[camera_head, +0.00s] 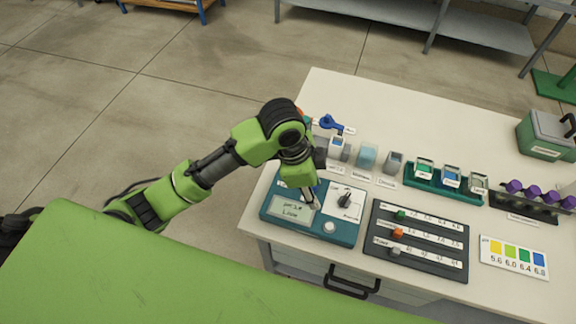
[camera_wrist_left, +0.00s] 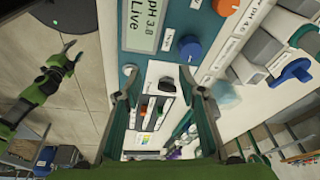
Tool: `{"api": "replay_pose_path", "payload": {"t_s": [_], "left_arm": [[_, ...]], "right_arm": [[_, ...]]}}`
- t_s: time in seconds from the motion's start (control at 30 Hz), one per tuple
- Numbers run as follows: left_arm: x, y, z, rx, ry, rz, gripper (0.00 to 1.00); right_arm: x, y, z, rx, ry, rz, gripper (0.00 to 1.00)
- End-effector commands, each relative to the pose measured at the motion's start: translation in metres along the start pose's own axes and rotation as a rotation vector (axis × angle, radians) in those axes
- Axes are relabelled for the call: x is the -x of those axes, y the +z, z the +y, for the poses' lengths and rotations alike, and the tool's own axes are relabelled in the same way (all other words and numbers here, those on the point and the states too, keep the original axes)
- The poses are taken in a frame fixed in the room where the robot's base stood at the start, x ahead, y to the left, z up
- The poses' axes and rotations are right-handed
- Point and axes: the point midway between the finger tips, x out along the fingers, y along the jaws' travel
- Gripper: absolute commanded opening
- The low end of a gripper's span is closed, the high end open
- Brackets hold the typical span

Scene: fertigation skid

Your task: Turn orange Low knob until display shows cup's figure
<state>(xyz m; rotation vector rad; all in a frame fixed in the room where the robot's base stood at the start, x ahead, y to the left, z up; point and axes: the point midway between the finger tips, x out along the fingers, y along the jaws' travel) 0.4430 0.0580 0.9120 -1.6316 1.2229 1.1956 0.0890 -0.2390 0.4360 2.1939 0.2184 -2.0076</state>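The teal meter box (camera_head: 345,233) sits at the table's front left corner. Its display (camera_head: 293,210) reads "pH 3.8 Live"; the display also shows in the left wrist view (camera_wrist_left: 146,22). An orange knob (camera_wrist_left: 226,6) shows beside the display at the top edge of the left wrist view; in the head view my arm seems to hide it. A second, blue-looking knob (camera_wrist_left: 189,48) is nearer the fingers. My left gripper (camera_head: 309,197) is over the box; in the wrist view its fingers (camera_wrist_left: 157,88) are apart with nothing between them. Small labelled cups (camera_head: 367,155) stand behind; their figures are too small to read surely.
A dark slider panel (camera_head: 416,264) with green, orange and grey knobs lies right of the box. A colour chart card (camera_head: 513,257), a green vial tray (camera_head: 445,186) and a purple-capped rack (camera_head: 526,202) stand farther right. A blue valve handle (camera_head: 331,123) is behind the gripper.

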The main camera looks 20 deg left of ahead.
Motion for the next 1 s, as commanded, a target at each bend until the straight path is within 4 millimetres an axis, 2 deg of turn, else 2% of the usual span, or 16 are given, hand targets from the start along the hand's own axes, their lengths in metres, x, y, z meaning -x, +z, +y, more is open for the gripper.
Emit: {"api": "replay_pose_path", "payload": {"t_s": [0.03, 0.23, 0.4, 0.5, 0.63, 0.73, 1.0], "left_arm": [[0.011, 0.002, -0.018, -0.058, -0.002, -0.039, 0.37], [0.053, 0.020, -0.064, -0.218, 0.039, -0.179, 0.37], [0.085, 0.034, -0.090, -0.269, 0.066, -0.251, 0.37], [0.095, 0.038, -0.097, -0.281, 0.075, -0.268, 0.37], [0.093, 0.041, -0.098, -0.284, 0.082, -0.275, 0.37], [0.082, 0.044, -0.097, -0.283, 0.082, -0.274, 0.37], [0.029, 0.059, -0.094, -0.282, 0.083, -0.274, 0.37]], "right_arm": [[0.000, 0.000, 0.000, 0.000, 0.000, 0.000, 0.42], [0.000, 0.000, -0.001, -0.001, -0.001, 0.000, 0.42], [0.000, -0.001, -0.004, -0.002, -0.005, 0.001, 0.42], [0.000, -0.002, -0.006, -0.003, -0.007, 0.002, 0.42], [0.001, -0.002, -0.007, -0.003, -0.008, 0.002, 0.42], [0.004, -0.002, -0.007, -0.003, -0.008, 0.002, 0.42], [0.014, -0.003, -0.006, -0.003, -0.007, 0.003, 0.42]]}}
